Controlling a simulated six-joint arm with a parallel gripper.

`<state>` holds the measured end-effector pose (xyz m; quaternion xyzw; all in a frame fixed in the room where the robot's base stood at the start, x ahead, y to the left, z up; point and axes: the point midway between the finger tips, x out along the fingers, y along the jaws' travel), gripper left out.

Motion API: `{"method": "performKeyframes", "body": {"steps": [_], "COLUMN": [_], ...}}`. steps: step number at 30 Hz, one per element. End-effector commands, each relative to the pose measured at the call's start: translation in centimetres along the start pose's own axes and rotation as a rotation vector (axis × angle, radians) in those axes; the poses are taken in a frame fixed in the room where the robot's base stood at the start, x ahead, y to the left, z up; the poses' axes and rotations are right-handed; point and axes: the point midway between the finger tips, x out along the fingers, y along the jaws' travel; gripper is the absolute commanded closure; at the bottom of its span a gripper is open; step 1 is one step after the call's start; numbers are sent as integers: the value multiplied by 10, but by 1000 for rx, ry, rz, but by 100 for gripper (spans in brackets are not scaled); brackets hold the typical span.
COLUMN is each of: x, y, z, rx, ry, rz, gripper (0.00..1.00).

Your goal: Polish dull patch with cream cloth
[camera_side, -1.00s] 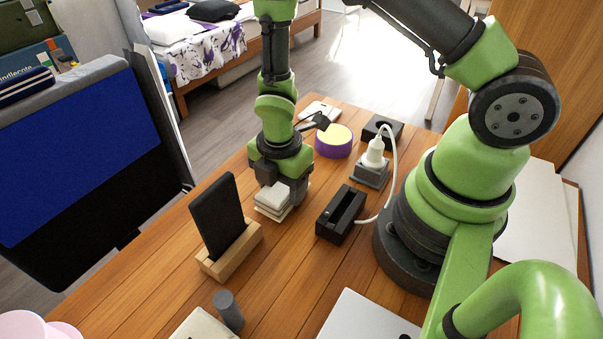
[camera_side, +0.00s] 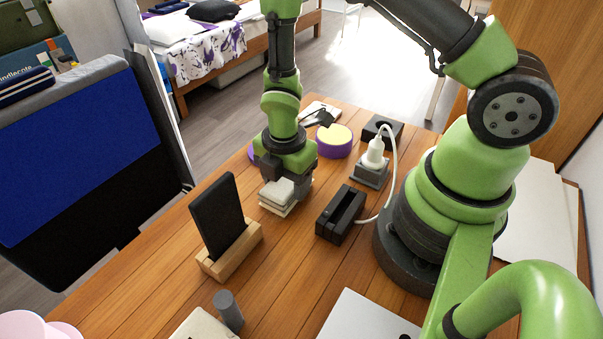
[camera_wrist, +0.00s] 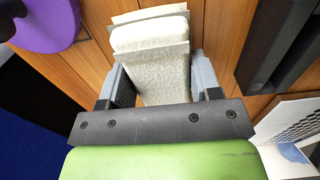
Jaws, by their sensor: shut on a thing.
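The cream cloth (camera_side: 276,196) is a small, pale folded pad low over the wooden table, near its middle. My gripper (camera_side: 287,186) points down and is shut on the cloth. In the wrist view the cloth (camera_wrist: 150,38) sits between the two fingers of my gripper (camera_wrist: 160,82), its layered end sticking out beyond them. I cannot tell for certain whether the cloth's underside touches the wood. I cannot make out a dull patch; the cloth and gripper hide the table under them.
A purple tin with a pale yellow top (camera_side: 334,141) stands behind my gripper to the right. A black slotted holder (camera_side: 341,214) is close on the right. A dark phone on a wooden stand (camera_side: 231,249) is front left. Bare wood lies between.

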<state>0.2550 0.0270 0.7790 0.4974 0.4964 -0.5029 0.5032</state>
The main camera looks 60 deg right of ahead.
Motion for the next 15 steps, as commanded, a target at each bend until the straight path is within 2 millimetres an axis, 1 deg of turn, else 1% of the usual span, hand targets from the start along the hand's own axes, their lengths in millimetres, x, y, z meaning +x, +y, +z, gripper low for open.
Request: {"method": "performKeyframes", "body": {"steps": [3,11,15], "x": [0,0,1], "y": [-1,-1,-1], "z": [6,8,25], "rx": [1,1,7], "ry": [0,0,0], "rz": [-3,-3,-3], "gripper": [61,61,61]}}
